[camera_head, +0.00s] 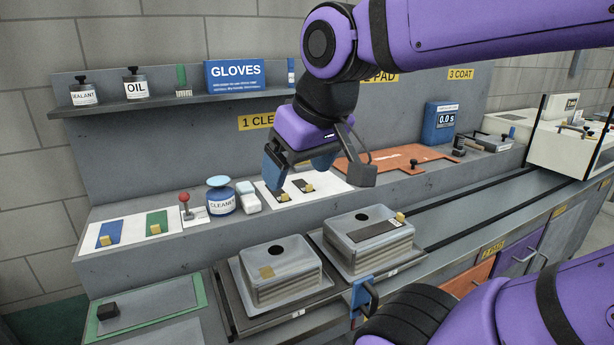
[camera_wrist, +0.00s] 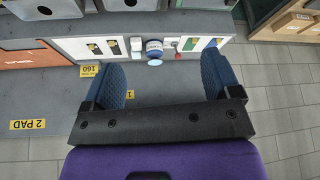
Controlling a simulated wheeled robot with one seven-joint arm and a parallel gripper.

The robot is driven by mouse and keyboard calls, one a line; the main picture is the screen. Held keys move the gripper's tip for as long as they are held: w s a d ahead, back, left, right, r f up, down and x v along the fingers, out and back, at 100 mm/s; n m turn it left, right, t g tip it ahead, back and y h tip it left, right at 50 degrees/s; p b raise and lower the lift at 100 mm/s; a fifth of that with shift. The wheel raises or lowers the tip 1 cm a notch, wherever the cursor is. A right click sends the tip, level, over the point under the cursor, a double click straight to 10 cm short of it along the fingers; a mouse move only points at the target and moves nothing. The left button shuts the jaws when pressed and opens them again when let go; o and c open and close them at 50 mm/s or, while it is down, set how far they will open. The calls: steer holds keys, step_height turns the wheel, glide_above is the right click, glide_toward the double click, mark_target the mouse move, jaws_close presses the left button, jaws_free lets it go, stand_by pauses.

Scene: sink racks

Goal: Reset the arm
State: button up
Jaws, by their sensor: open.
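My purple arm reaches in from the upper right of the head view. My gripper (camera_head: 299,162) hangs over the bench's rear ledge, in front of the back panel. Its blue fingers are apart, with nothing between them. The wrist view shows both fingers of my gripper (camera_wrist: 162,78) spread wide.
Two grey sink-like boxes (camera_head: 279,273) (camera_head: 368,241) sit on trays at the bench front. A shelf (camera_head: 185,103) holds bottles and a GLOVES box (camera_head: 235,75). A red-knobbed lever (camera_head: 184,198) stands on the ledge. An orange mat (camera_head: 395,165) lies right. Open air surrounds the fingers.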

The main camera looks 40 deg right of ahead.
steer(key=shift+s+a+f, duration=0.1)
steer(key=shift+s+f, duration=0.55)
steer(key=shift+s, duration=0.3)
stand_by(0.6)
